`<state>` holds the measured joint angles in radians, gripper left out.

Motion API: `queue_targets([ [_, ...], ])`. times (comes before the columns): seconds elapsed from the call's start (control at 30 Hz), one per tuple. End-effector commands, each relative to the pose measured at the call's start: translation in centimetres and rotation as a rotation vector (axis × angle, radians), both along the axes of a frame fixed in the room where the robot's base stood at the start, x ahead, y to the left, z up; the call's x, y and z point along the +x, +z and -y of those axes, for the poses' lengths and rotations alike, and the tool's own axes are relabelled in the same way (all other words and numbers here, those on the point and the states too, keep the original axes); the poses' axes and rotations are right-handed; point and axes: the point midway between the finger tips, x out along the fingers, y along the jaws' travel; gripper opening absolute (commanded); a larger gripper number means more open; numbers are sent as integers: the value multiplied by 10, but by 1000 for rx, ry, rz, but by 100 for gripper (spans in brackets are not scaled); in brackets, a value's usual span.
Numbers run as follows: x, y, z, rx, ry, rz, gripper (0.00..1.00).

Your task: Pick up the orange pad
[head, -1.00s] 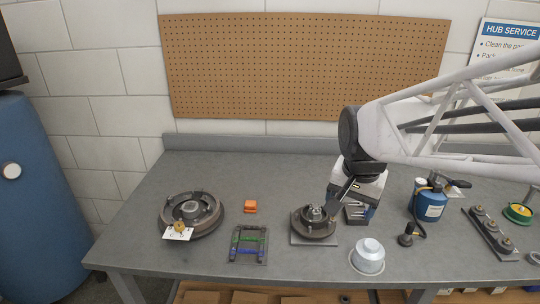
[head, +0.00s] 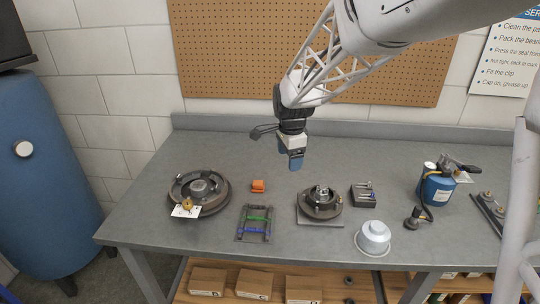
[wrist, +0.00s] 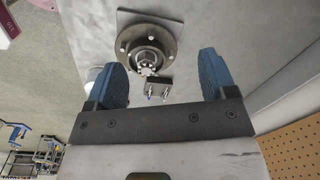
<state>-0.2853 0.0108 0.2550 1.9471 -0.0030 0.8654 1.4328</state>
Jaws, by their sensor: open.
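The orange pad (head: 258,186) is a small orange block lying on the grey bench, between the large drum on the left and the hub on its square plate. My gripper (head: 290,164) is above the bench, up and to the right of the pad in the head view, and apart from it. In the wrist view my gripper (wrist: 160,78) has its two blue fingers spread wide with nothing held between them. The pad cannot be made out in the wrist view.
The large drum (head: 176,202) with a tag stands left. A dark rack (head: 243,236) with green and blue bars lies in front of the pad. The hub (head: 320,202) is right, near a silver cap (head: 374,236) and blue canister (head: 437,190). The bench's back is clear.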

Motion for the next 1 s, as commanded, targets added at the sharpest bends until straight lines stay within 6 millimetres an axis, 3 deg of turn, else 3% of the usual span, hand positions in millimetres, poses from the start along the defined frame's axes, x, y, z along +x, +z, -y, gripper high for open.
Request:
queue_targets([
  [0.3, 54, -58, -63, 2, -218, -38, 78],
  [0.6, 85, -105, -110, -2, -383, -59, 78],
  [1.0, 92, -116, -121, -2, -426, -64, 78],
])
